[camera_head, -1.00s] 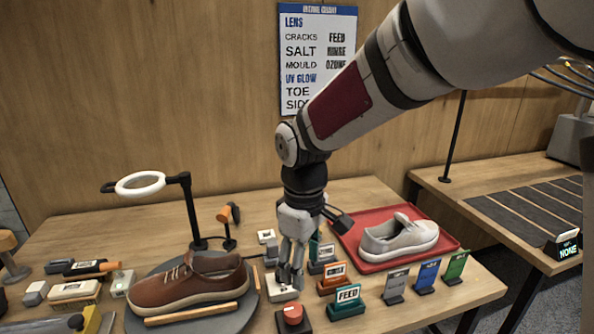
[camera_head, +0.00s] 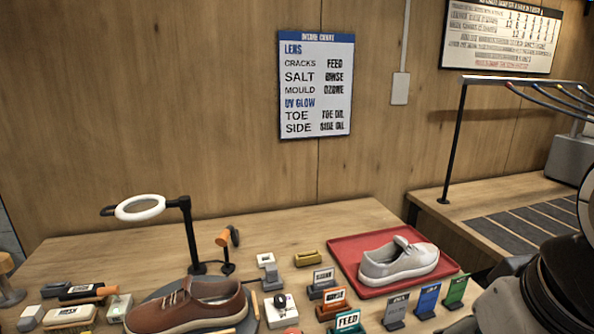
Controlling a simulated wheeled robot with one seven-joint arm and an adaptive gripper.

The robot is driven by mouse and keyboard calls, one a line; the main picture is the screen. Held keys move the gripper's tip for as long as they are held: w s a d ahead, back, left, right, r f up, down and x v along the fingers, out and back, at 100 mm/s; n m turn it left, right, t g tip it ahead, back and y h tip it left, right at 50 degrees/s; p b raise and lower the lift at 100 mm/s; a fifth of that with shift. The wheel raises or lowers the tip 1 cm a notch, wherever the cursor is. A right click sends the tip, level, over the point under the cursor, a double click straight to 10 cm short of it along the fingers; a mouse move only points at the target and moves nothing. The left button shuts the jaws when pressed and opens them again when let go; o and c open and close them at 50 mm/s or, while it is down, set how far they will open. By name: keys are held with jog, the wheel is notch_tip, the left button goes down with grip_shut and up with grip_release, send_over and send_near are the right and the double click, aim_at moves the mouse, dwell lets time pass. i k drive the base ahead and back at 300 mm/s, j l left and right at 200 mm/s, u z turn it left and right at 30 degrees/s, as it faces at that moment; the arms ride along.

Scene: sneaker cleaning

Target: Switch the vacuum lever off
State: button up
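No part in view is clearly labelled as the vacuum lever. A small white box with a dark rounded knob (camera_head: 281,307) stands at the front middle of the bench, right of the brown shoe. It may be the lever's housing, but which way its knob is set is too small to tell. A grey-and-white small fixture (camera_head: 270,273) stands behind it. My gripper is out of view; only dark and grey links of my arm show at the lower right.
A brown shoe (camera_head: 190,306) rests on a round dark turntable. A ring lamp (camera_head: 140,208) stands behind it. A white shoe (camera_head: 398,262) lies on a red tray (camera_head: 345,250). Orange and green labelled blocks and several standing cards, such as a blue one (camera_head: 427,300), crowd the front.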

aim_at(113, 291)
jog(key=u, duration=1.35)
